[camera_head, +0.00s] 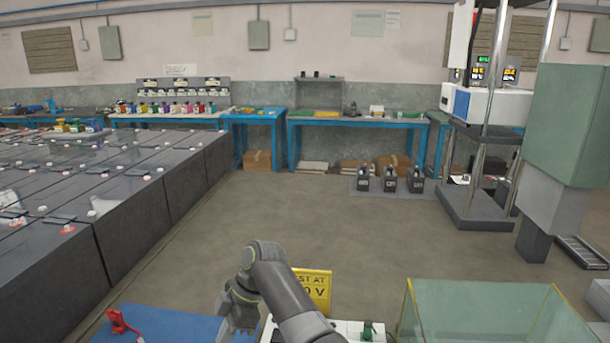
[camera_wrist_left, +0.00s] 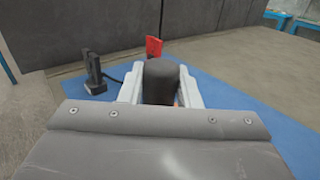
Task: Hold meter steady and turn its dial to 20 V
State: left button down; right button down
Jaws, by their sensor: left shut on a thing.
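My left gripper (camera_head: 238,312) is over the right part of the blue mat (camera_head: 165,325), low in the head view. In the left wrist view its pale fingers (camera_wrist_left: 160,92) are shut on a dark grey block (camera_wrist_left: 162,78), which looks like the meter. A black lead runs toward it from a black clip (camera_wrist_left: 95,75). A red clip (camera_wrist_left: 154,46) shows just behind the block and also in the head view (camera_head: 118,322). The dial and its markings are hidden in both views. My right gripper is not in view.
A yellow sign reading "…ST AT …0 V" (camera_head: 318,285) stands behind my arm. A glass-sided tank (camera_head: 490,312) is at right. A white surface with a green part (camera_head: 366,330) lies between. Battery rows (camera_head: 130,230) fill the left. Open floor lies beyond.

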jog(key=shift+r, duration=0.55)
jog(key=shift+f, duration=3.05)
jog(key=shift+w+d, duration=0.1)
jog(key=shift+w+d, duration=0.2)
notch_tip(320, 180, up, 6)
